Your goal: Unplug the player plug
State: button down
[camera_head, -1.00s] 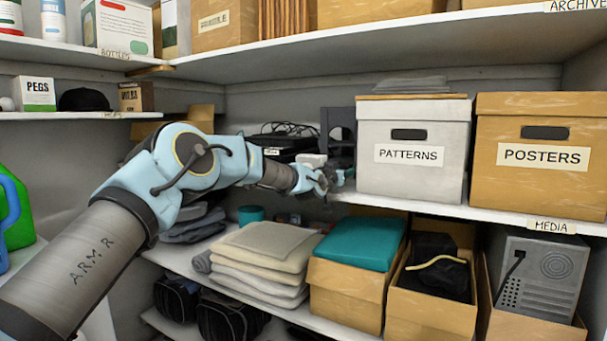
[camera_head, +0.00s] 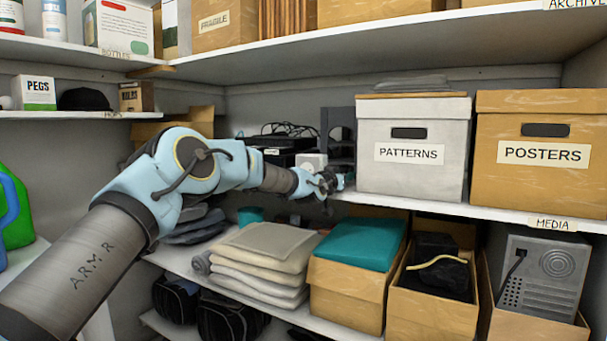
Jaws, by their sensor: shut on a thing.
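My gripper (camera_head: 333,182) is at the front edge of the middle shelf, just left of the white PATTERNS box. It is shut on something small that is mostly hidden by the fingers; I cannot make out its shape. A black player (camera_head: 283,142) with dark cables (camera_head: 288,128) on top sits behind my arm on that shelf. A small white block (camera_head: 313,161) stands right of the player, behind my gripper. I cannot tell from this view whether the plug is in a socket.
The PATTERNS box (camera_head: 412,175) stands close on the right, with the POSTERS box (camera_head: 532,180) beyond it. A dark frame-like object (camera_head: 338,125) stands behind my gripper. Folded blankets (camera_head: 262,262) and a teal-topped box (camera_head: 358,243) fill the shelf below.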

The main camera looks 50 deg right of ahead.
jog(key=shift+f+b, duration=0.4)
jog(key=shift+f, duration=0.1)
jog(key=shift+c, duration=1.7)
grip_release()
jog(key=shift+a, duration=0.1)
jog(key=b+v, duration=0.3)
jog(key=v, duration=0.7)
jog(key=shift+s+a+b, duration=0.1)
jog(key=shift+a+b, duration=0.2)
jog(key=shift+a, duration=0.1)
